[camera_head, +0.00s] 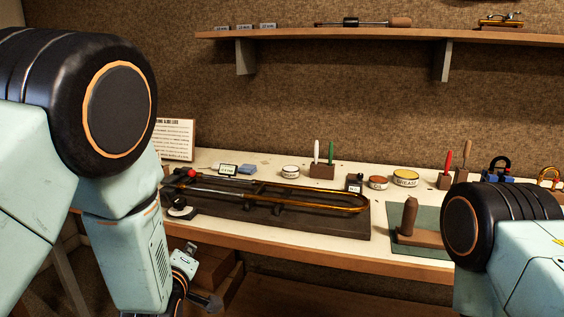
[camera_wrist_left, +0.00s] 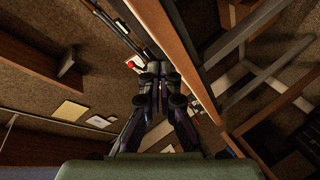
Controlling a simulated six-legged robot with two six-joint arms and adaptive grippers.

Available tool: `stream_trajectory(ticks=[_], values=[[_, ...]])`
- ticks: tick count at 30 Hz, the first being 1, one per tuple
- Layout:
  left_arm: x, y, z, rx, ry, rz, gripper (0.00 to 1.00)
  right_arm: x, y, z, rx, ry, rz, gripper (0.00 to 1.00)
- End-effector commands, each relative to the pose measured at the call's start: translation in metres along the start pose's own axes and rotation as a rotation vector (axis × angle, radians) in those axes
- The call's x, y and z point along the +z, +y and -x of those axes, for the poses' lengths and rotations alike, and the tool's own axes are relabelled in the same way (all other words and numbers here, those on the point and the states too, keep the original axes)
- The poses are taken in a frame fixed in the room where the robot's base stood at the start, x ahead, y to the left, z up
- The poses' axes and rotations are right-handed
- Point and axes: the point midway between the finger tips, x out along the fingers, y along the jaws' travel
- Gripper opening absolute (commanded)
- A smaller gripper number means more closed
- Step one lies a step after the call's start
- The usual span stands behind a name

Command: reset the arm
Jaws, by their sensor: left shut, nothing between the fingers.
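My left arm comes in from the left in the head view and hangs down in front of the bench. My left gripper (camera_head: 188,268) is low, before the bench's front edge, partly hidden by my own arm. In the left wrist view the left gripper (camera_wrist_left: 159,70) has its fingers together with nothing between them. My right arm's links show at the right of the head view, but its gripper is out of the picture.
The bench (camera_head: 410,268) holds a brass slide (camera_head: 318,207) on a dark tray (camera_head: 330,228), several tins and a green mat (camera_head: 428,217). A shelf (camera_head: 400,35) runs above. Wooden boxes (camera_head: 215,268) stand below the bench, close to my left gripper in the picture.

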Motion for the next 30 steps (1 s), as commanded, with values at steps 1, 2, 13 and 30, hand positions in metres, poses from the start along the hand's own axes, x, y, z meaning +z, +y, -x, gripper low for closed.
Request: stream_trajectory(ticks=[1, 2, 13, 30], values=[[0.01, -0.02, 0.006, -0.051, -0.043, -0.093, 0.0, 0.0, 0.0, 0.0, 0.0, -0.001, 0.0, 0.4], [0.017, -0.034, 0.012, -0.086, -0.075, -0.159, 0.0, 0.0, 0.0, 0.0, 0.0, -0.001, 0.0, 0.4], [0.103, -0.213, 0.138, -0.375, -0.682, -0.829, 0.0, 0.0, 0.0, 0.0, 0.0, 0.0, 0.0, 0.4], [0.155, -0.33, 0.322, -0.561, -1.225, -0.854, 0.0, 0.0, 0.0, 0.0, 0.0, -0.001, 0.0, 0.4]])
